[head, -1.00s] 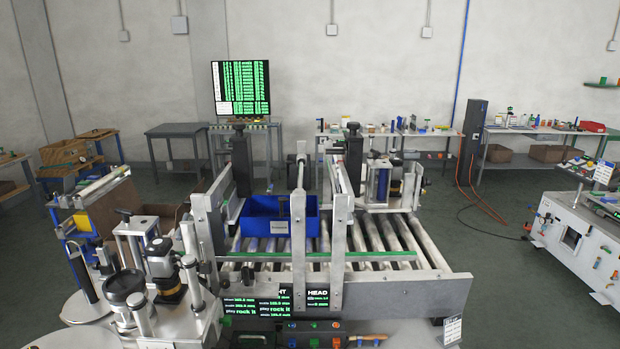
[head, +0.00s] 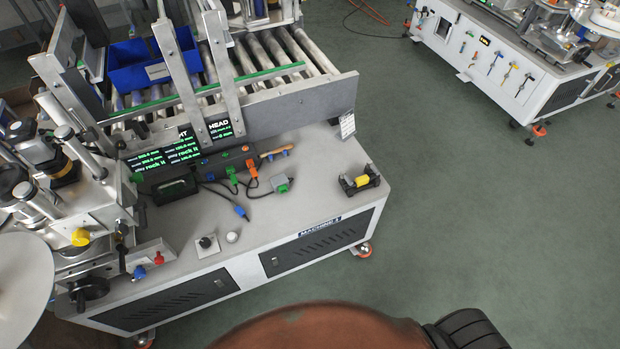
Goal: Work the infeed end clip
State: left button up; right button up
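The labelling machine (head: 270,215), marked "MACHINE 1", stands at the left of the head view. Its roller conveyor (head: 290,52) runs across the top, with a grey side plate (head: 300,108) and a green strip (head: 262,78) along it. I cannot make out which part is the infeed end clip. A small black holder with a yellow middle (head: 360,181) sits on the machine's right corner. Neither of my grippers is in view.
A blue bin (head: 150,68) sits on the rollers. Another white machine (head: 480,50) stands at the upper right. The green floor (head: 470,210) between is clear.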

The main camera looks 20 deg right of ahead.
aim_at(369, 165)
jog(key=z, duration=0.75)
jog(key=k, duration=1.25)
jog(key=z, duration=0.25)
jog(key=i, duration=0.55)
jog(key=z, duration=0.55)
jog(key=i, duration=0.75)
jog(key=u, duration=0.85)
jog(key=i, duration=0.5)
jog(key=u, duration=0.6)
